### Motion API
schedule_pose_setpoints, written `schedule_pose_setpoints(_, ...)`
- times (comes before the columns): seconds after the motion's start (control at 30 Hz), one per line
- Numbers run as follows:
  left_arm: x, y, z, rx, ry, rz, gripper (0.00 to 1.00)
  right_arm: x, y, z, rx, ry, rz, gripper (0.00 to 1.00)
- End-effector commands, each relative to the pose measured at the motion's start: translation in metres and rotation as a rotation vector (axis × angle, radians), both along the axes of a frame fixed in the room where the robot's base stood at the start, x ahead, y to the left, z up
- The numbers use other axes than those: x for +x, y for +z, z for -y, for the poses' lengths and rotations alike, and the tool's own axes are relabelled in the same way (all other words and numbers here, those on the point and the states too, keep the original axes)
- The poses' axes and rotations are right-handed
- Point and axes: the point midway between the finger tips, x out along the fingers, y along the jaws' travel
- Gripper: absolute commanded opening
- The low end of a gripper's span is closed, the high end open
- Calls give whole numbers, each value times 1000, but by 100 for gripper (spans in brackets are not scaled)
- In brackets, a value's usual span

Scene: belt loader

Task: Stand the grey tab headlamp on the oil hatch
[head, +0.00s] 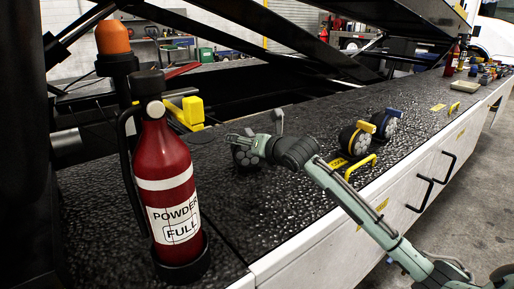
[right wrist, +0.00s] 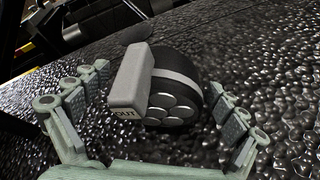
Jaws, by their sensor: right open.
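The grey tab headlamp (right wrist: 172,88) is a round black lamp with a grey tab marked "OUT" and a cluster of round lenses. In the head view the lamp (head: 245,158) sits on the black textured deck, partly hidden by my right gripper (head: 258,138). In the right wrist view my right gripper (right wrist: 161,86) is open, with one finger on each side of the lamp and gaps showing. A yellow label (head: 338,163) and yellow handle (head: 360,166) lie on the deck to the right; I cannot read which hatch they mark. My left gripper is not in view.
A red fire extinguisher (head: 168,185) stands at the left. Another yellow label (head: 438,107) and handle (head: 455,108) are farther along. Black loader beams rise behind the deck.

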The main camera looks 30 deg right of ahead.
Motion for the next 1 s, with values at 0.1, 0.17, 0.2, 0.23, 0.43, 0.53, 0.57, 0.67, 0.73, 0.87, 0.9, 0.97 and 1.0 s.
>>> schedule_pose_setpoints(0.1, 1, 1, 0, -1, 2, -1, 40, -20, 6, 0, -8, 2, 1, 97)
schedule_pose_setpoints(0.17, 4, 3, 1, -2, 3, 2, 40, -32, 10, 0, -8, 2, -1, 97)
schedule_pose_setpoints(0.2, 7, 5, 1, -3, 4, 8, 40, -41, 14, 0, -8, 1, 0, 97)
schedule_pose_setpoints(0.23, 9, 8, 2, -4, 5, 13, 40, -47, 16, -1, -8, 3, 0, 97)
schedule_pose_setpoints(0.43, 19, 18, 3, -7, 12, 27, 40, -84, 29, -2, -7, 3, -1, 97)
schedule_pose_setpoints(0.53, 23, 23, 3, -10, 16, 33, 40, -97, 34, -2, -4, 0, -2, 97)
schedule_pose_setpoints(0.57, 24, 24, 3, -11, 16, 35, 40, -99, 35, -2, -4, 1, -2, 97)
schedule_pose_setpoints(0.67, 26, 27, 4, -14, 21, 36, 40, -105, 38, -2, -2, 1, 0, 97)
schedule_pose_setpoints(0.73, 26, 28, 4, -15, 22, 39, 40, -107, 39, -3, -3, 1, -1, 97)
schedule_pose_setpoints(0.87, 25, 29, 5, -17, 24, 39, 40, -107, 39, -3, -2, 1, -1, 97)
schedule_pose_setpoints(0.9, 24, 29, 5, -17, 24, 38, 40, -107, 39, -3, 0, 2, 0, 97)
schedule_pose_setpoints(0.97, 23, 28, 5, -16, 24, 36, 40, -107, 39, -3, -1, 1, -1, 97)
schedule_pose_setpoints(1.0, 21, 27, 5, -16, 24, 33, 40, -107, 39, -3, -1, 1, -1, 97)
